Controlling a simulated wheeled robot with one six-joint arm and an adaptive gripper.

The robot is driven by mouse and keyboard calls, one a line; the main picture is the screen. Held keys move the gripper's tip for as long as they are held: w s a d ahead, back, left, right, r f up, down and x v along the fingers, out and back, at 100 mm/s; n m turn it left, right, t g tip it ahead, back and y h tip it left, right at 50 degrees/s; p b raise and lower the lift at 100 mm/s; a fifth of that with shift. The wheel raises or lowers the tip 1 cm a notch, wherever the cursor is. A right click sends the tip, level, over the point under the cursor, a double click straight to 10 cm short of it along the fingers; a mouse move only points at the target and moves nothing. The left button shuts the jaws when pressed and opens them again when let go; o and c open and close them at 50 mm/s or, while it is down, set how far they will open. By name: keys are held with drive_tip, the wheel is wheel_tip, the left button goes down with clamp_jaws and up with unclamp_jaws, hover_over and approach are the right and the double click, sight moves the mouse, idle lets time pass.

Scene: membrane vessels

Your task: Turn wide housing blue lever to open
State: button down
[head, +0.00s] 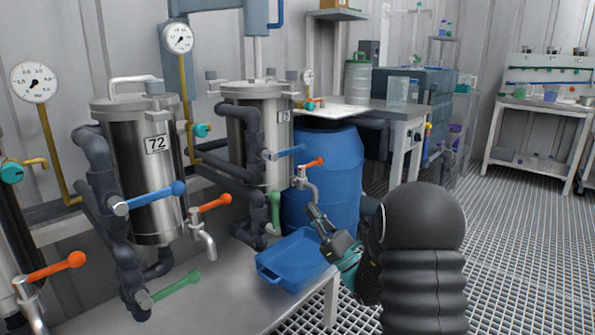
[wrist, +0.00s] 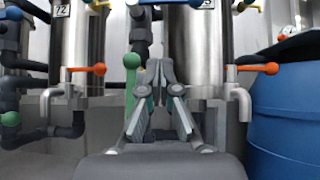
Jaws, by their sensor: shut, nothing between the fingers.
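Two steel housings stand at the left, one labelled 72 (head: 152,190) and one behind it (head: 262,140); I cannot tell which is the wide one. The nearer housing's blue lever (head: 155,195) points right and slightly up from its grey pipe. The farther housing's blue lever (head: 288,153) also points right, and part of it shows at the top edge of the wrist view (wrist: 172,2). My gripper (head: 312,210) is shut and empty, below and right of the farther blue lever and apart from it. Its closed fingers (wrist: 160,66) are in the middle of the wrist view.
An orange-handled tap (head: 306,180) is close to my fingertips. A green lever (wrist: 131,85) stands upright left of them. A blue tray (head: 292,262) sits on the bench below, and a blue barrel (head: 335,165) stands behind. Grated floor (head: 520,240) is clear at right.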

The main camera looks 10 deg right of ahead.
sight(289, 151)
drive_tip(key=w+a+r+m+t+h+p, duration=0.1)
drive_tip(key=w+a+r+p, duration=0.1)
drive_tip(key=w+r+p, duration=0.4)
drive_tip(key=shift+w+a+r+p, duration=0.2)
drive_tip(key=shift+r+p, duration=1.6)
drive_tip(key=shift+r, duration=0.35)
drive_tip(key=shift+d, duration=0.15)
